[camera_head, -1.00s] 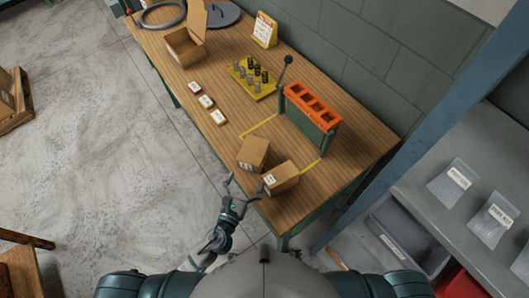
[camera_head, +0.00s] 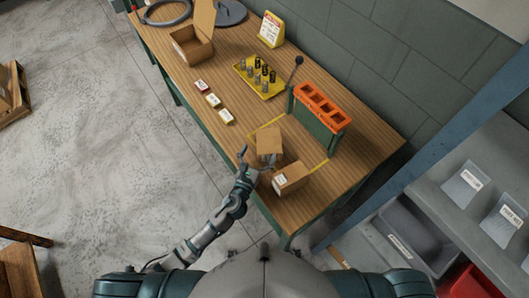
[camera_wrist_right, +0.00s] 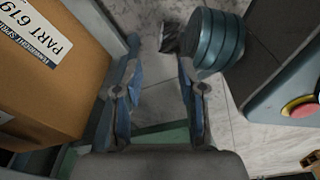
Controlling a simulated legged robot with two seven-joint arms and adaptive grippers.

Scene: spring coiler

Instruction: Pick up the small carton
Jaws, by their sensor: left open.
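Two small brown cartons stand close together near the front edge of the wooden table in the head view. The farther carton (camera_head: 268,138) is upright, and the nearer carton (camera_head: 293,176) has a white label. My left gripper (camera_head: 258,157) is open at the near side of the farther carton, with one finger to its left and the other in the gap between the cartons. Whether it touches either carton is unclear. In the right wrist view, my right gripper (camera_wrist_right: 156,67) has its fingers apart with nothing between them. A labelled carton (camera_wrist_right: 50,85) is large at left there.
An orange-topped rack (camera_head: 320,105) with a lever stands behind the cartons. A yellow tray (camera_head: 262,88) of small cylinders, several small boxes (camera_head: 213,101) and an open box (camera_head: 192,47) are farther back. Shelving with bins (camera_head: 400,240) stands at right.

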